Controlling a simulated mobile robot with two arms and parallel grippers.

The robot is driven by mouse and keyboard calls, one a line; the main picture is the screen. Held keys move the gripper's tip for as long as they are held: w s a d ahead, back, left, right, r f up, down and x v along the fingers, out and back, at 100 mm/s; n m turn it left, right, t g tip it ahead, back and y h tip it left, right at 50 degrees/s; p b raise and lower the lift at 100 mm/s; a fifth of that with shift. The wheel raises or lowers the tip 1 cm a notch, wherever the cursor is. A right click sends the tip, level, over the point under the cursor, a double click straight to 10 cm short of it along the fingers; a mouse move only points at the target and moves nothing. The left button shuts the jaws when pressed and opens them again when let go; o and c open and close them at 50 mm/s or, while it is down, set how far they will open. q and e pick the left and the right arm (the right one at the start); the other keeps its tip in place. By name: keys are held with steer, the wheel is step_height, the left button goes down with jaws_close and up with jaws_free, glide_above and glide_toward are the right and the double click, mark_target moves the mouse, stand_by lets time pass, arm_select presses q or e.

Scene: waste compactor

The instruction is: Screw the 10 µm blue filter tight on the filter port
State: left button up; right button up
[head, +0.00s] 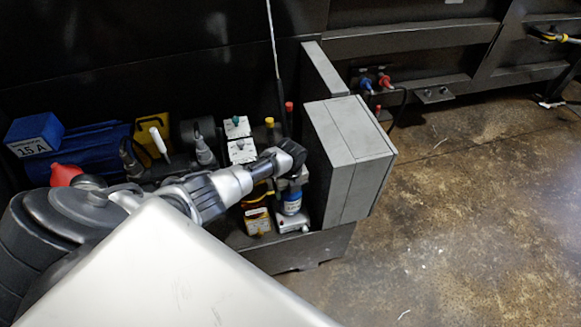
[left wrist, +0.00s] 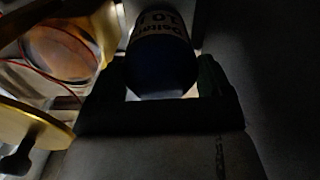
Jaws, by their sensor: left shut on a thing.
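The filter port is hidden behind the gripper and block, so I cannot tell how the threads sit. My right gripper is not in view.
A grey cabinet (head: 350,155) stands just right of the filter. A small yellow-orange part (head: 257,221) is close on its left. A blue motor (head: 85,148), a blue 15 A box (head: 35,134) and valves fill the left. The floor at right is clear.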

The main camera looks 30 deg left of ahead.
arm_select(q)
steer(key=o, duration=0.9)
steer(key=n+p, duration=0.4)
steer(key=n, duration=1.6)
steer(key=shift+n, duration=0.3)
steer(key=shift+c, duration=0.2)
